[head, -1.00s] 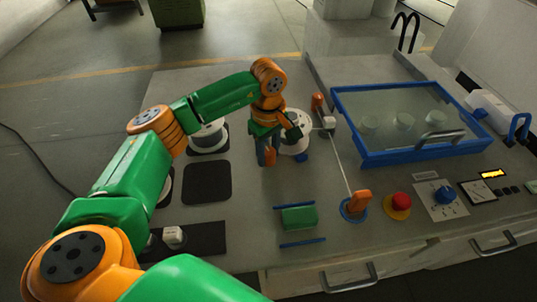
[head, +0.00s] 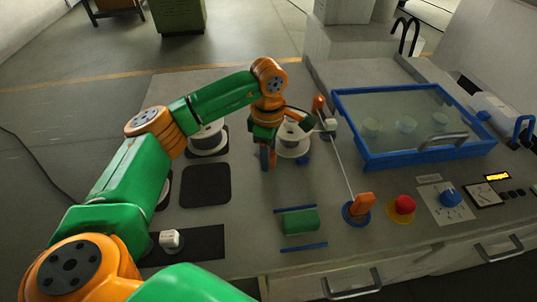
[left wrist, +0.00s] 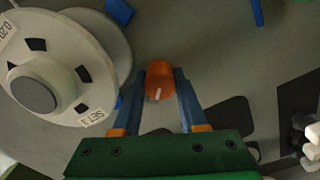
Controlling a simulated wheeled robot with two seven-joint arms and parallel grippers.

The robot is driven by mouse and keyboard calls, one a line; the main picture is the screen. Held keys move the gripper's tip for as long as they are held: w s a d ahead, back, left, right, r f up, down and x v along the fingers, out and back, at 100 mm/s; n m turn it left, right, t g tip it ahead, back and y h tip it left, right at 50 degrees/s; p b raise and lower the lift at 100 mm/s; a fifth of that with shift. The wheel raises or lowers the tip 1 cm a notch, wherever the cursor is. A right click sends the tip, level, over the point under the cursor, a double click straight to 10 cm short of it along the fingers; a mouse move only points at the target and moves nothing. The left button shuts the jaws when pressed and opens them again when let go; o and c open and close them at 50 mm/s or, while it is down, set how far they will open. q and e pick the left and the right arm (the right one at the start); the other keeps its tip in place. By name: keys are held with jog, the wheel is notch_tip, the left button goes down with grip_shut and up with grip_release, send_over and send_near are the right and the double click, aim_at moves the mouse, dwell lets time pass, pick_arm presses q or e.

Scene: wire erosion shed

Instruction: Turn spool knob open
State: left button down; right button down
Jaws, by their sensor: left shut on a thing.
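The spool knob (left wrist: 160,82) is an orange knob with a short white mark, standing beside the white wire spool (left wrist: 70,60) in the left wrist view. My left gripper (left wrist: 161,74) is shut on the knob, with one blue finger on each side of it. In the head view my left gripper (head: 266,157) reaches down just left of the mounted wire spool (head: 294,146). There the fingers and wrist mostly hide the knob. My right gripper is not in view.
A wire runs from the spool's side to an orange guide (head: 359,206). A blue-framed tank (head: 368,158) stands to the right, with a red button (head: 404,204) in front of it. A green block (head: 299,221) lies nearer me. A second spool (head: 207,140) stands left.

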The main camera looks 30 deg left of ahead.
pick_arm(q)
jog(key=shift+w+r, duration=0.1)
jog(key=shift+r, duration=0.05)
jog(key=shift+c, duration=2.3)
grip_release()
